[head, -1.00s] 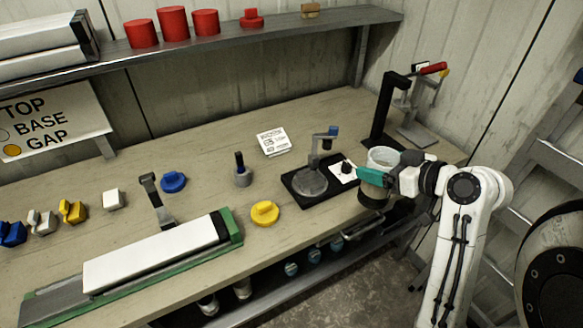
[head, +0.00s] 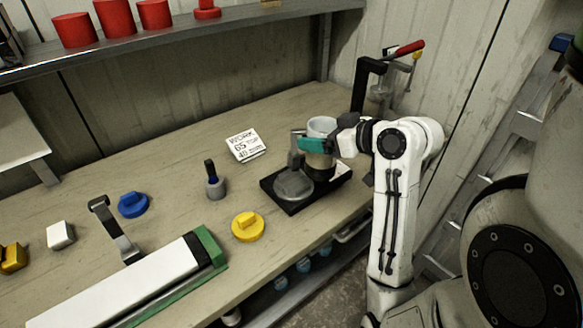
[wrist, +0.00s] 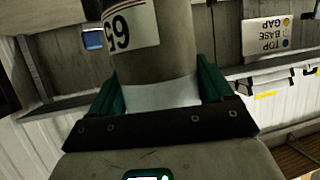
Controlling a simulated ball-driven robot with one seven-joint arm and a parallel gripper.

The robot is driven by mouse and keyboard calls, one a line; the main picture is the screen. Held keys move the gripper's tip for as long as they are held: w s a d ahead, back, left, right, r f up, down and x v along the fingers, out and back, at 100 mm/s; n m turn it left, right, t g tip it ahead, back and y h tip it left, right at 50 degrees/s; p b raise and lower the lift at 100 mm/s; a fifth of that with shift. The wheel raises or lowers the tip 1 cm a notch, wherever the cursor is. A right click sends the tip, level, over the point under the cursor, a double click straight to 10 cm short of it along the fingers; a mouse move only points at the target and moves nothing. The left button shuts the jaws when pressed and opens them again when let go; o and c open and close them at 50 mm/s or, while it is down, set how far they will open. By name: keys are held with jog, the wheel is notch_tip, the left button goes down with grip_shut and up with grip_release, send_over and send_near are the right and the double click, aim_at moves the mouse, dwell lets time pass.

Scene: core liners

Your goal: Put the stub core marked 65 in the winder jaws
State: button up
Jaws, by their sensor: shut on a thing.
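My gripper (head: 313,145) is shut on a stub core (head: 321,125), which has a pale upper part and a brown lower part. In the wrist view the core (wrist: 160,68) stands between the green fingers (wrist: 160,95), with an upside-down label reading 65. In the head view the core appears over or beside the right part of a black plate (head: 292,205) with a grey disc; its height is unclear. I cannot tell for sure which fixture has the winder jaws; a black stand with a red lever (head: 362,85) is behind the gripper.
A white card (head: 245,145) reading WORK 65 TOP 40 lies behind the plate. A grey post (head: 215,185), yellow knob (head: 248,227) and blue knob (head: 133,205) stand to the left. A long white-topped green bed (head: 210,250) lies at the front left. Red cylinders (head: 115,18) stand on the shelf.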

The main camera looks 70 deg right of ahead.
aim_at(335, 161)
jog(key=shift+w+d+f+b, duration=0.35)
jog(key=shift+w+f+b, duration=0.4)
jog(key=shift+b, duration=1.65)
jog(key=shift+w+d+p, duration=0.2)
jog(key=shift+w+p, duration=0.1)
jog(key=shift+w, duration=0.2)
jog(key=shift+w+d+p, duration=0.2)
jog(key=shift+w+p, duration=0.1)
jog(key=shift+w, duration=0.15)
jog(key=w+f, duration=0.1)
jog(key=w+d+f, duration=0.1)
jog(key=f, duration=0.1)
jog(key=w+f, duration=0.2)
jog(key=shift+d, duration=0.4)
jog(key=shift+w+d+f, duration=0.1)
jog(key=shift+w+f, duration=0.05)
jog(key=shift+f, duration=0.9)
jog(key=shift+w+d+f, duration=0.1)
jog(key=shift+w+f, duration=0.05)
jog(key=shift+f, duration=0.9)
jog(key=shift+f, duration=0.1)
jog(key=o, duration=0.9)
jog(key=shift+c, duration=0.2)
jog(key=v, duration=1.2)
jog(key=shift+a, duration=0.1)
